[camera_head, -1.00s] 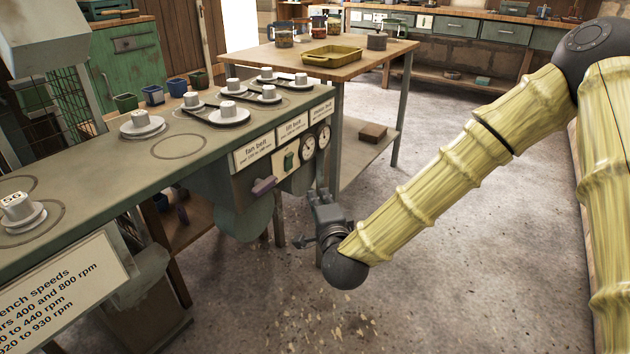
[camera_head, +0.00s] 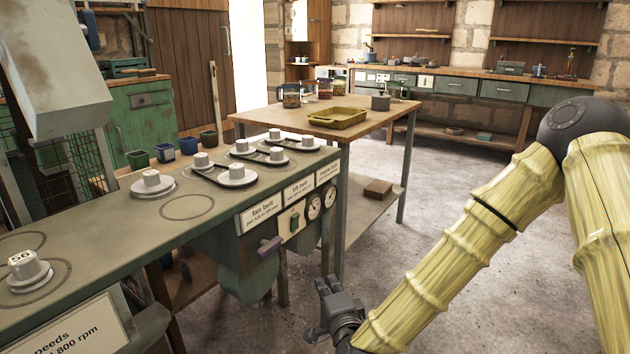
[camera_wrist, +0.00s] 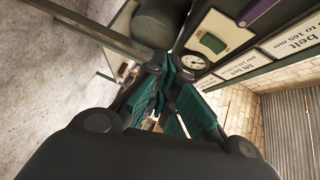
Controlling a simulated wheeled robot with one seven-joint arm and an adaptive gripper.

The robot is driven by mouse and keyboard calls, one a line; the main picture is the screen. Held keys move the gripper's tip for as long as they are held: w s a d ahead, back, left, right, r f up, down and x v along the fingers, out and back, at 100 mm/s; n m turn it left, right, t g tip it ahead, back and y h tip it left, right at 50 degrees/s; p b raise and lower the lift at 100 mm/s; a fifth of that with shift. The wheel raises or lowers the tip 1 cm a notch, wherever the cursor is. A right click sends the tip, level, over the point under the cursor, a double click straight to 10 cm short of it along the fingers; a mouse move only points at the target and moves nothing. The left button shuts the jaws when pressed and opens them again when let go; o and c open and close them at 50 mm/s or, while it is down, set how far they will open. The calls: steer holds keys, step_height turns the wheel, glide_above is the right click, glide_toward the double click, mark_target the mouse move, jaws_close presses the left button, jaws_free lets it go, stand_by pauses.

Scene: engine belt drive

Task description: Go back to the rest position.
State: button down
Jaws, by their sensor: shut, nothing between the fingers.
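My gripper (camera_head: 326,290) hangs low in the head view, in front of the green bench and to the right of its panel. It is apart from the bench and holds nothing. In the wrist view its teal-padded fingers (camera_wrist: 163,117) come together near the middle, with a gauge (camera_wrist: 193,63) and a green switch (camera_wrist: 213,43) on the panel beyond them. My arm reaches down from the upper right over the floor.
The green bench (camera_head: 110,225) carries pulleys with belts (camera_head: 235,174) and a pulley marked 56 (camera_head: 26,268). A purple lever (camera_head: 270,247) sticks out of its panel. A wooden table (camera_head: 385,117) with a yellow tray (camera_head: 338,118) stands behind. Floor (camera_head: 440,190) right of it is clear.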

steer(key=s+d+f+n+g, duration=0.35)
steer(key=s+f, duration=0.45)
steer(key=f, duration=0.4)
steer(key=s+d+f+n+g, duration=0.2)
steer(key=s+f+n+g, duration=0.4)
steer(key=f, duration=0.7)
steer(key=s+d+f+n+g+h, duration=0.15)
steer(key=s+d+f, duration=0.25)
steer(key=s, duration=0.4)
steer(key=s+d+f+n+g+h, duration=0.1)
steer(key=s+d+f+g, duration=0.3)
steer(key=s, duration=0.4)
steer(key=s+d+f+n+g+h, duration=0.1)
steer(key=s+d+f+n, duration=0.1)
steer(key=s+d+f, duration=0.45)
step_height(320, 180, up, 40)
steer(key=s+a+p, duration=0.1)
steer(key=s+p, duration=0.1)
steer(key=p, duration=3.5)
